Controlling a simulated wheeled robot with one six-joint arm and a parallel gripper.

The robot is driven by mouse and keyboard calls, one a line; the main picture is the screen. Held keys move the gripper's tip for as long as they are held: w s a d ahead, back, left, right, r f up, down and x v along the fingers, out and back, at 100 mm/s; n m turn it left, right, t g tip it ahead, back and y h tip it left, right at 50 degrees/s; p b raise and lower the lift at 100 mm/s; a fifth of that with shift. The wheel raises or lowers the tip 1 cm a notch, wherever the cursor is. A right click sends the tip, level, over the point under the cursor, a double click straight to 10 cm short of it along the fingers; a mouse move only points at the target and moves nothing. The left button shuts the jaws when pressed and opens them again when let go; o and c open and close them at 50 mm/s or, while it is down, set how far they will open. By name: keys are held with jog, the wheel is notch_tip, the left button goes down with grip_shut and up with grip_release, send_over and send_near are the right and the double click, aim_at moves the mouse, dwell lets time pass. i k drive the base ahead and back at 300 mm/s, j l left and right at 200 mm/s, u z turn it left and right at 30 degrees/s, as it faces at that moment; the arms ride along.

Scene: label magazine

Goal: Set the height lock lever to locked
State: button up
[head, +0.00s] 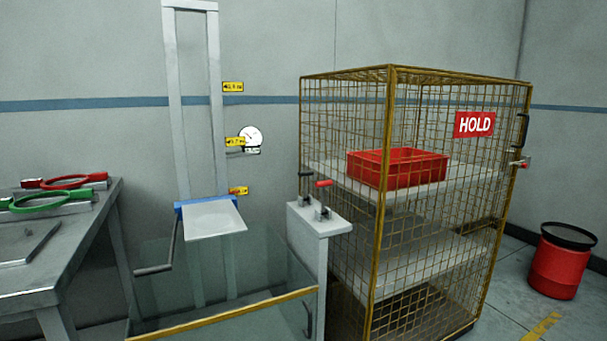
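Two small levers stand on top of a narrow grey post in the middle of the view. One has a red handle (323,184) and the other, just behind and to its left, has a black handle (306,175). No readable label shows which of them is the height lock lever, nor which position is locked. To their left, a pale platform (213,220) with a blue back edge sits low on a tall grey twin-rail frame (217,110). My gripper is not in view.
A glass-sided guard with a yellow top edge (230,313) stands in front of the platform. A crank handle (156,269) hangs at the platform's left. A yellow mesh cage (383,240) holding a red bin (397,174) is right of the post. A grey bench (85,245) is at left.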

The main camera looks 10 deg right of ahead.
aim_at(305, 173)
jog(key=i+l, duration=0.35)
jog(key=i+l+z, duration=0.1)
jog(key=i+l, duration=0.2)
jog(key=i, duration=0.25)
